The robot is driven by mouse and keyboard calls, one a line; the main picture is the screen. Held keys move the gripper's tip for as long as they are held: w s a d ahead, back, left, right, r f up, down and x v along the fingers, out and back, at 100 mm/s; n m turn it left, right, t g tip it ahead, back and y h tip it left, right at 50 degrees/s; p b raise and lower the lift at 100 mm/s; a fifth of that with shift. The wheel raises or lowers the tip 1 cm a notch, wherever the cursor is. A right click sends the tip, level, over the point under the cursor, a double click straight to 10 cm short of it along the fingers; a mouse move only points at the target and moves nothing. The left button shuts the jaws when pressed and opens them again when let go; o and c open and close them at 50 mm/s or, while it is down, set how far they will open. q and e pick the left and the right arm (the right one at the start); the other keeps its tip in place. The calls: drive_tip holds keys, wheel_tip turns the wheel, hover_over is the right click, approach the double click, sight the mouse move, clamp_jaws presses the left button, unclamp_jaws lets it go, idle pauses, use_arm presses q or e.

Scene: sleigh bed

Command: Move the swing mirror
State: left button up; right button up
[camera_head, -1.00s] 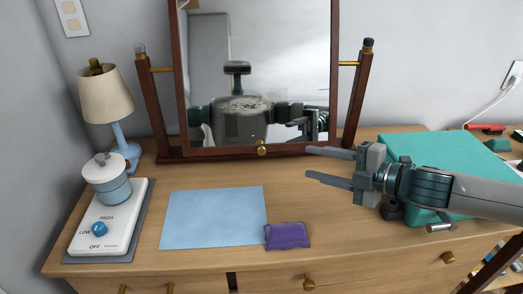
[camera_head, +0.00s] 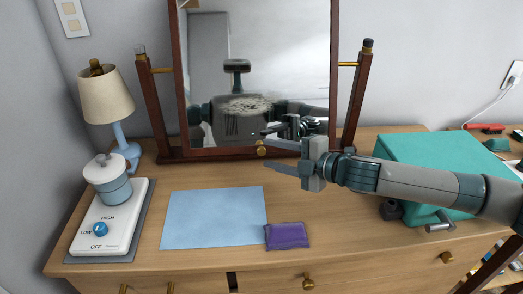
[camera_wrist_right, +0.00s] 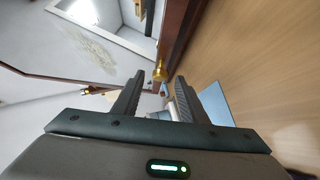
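The swing mirror (camera_head: 334,60) stands upright at the back of the dresser, a dark wood frame held between two posts on a wooden base (camera_head: 190,156). A small brass knob (camera_head: 261,150) sits at the middle of its lower edge. My right gripper (camera_head: 264,151) reaches in from the right with its fingers apart and pointing at the knob. In the right wrist view the knob (camera_wrist_right: 159,72) shows between the fingertips, at or just past their ends; contact cannot be told. The mirror's frame (camera_wrist_right: 183,30) runs past there too. My left gripper is out of view.
A blue sheet (camera_head: 213,218) and a purple pouch (camera_head: 287,235) lie in front. A lamp (camera_head: 107,95) and a pot (camera_head: 108,185) on a white dial unit (camera_head: 110,225) stand left. A teal box (camera_head: 440,165) is on the right, below my right arm.

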sight(264, 152)
drive_tip(key=shift+x, duration=2.2)
clamp_jaws()
